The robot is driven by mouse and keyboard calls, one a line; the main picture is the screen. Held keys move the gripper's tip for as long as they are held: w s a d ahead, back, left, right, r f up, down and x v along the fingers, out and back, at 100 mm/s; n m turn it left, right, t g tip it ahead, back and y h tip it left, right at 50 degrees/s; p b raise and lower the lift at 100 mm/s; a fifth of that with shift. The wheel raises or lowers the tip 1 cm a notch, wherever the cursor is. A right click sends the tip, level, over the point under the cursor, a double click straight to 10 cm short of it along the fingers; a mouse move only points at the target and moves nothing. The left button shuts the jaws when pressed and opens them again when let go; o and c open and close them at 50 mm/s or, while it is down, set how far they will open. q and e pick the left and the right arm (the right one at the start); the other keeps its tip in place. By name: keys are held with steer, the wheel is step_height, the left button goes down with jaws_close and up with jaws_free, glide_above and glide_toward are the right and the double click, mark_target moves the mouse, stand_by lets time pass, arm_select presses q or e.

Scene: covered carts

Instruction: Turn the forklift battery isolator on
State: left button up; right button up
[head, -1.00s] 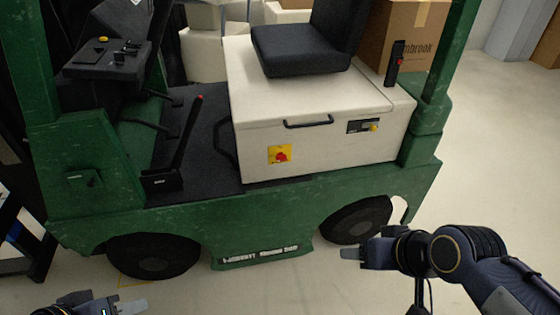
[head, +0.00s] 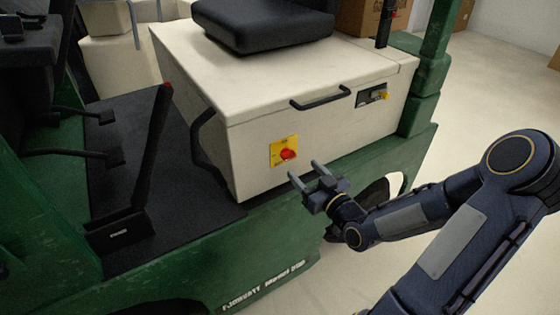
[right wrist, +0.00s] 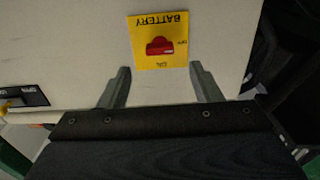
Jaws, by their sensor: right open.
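The battery isolator is a red knob (head: 288,155) on a yellow plate (head: 277,150), set on the front of the forklift's cream battery cover (head: 250,130). In the right wrist view the yellow plate (right wrist: 142,55) reads BATTERY, upside down, and the red knob (right wrist: 160,46) sits at its middle, with small OFF and ON marks beside it. My right gripper (head: 305,174) is open and empty, just below and to the right of the plate, apart from the knob. In the wrist view its two fingers (right wrist: 160,85) point toward the plate, one on each side. My left gripper is out of view.
A black handle (head: 320,98) and a small dark panel with a yellow part (head: 372,95) are on the cover, right of the isolator. A black lever (head: 152,145) stands on the footwell floor at left. The green chassis (head: 270,240) runs below.

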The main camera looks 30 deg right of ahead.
mark_target(291, 157)
steer(key=w, duration=0.7)
steer(key=shift+a+b, duration=0.25)
steer(key=shift+b, duration=0.05)
steer(key=c, duration=1)
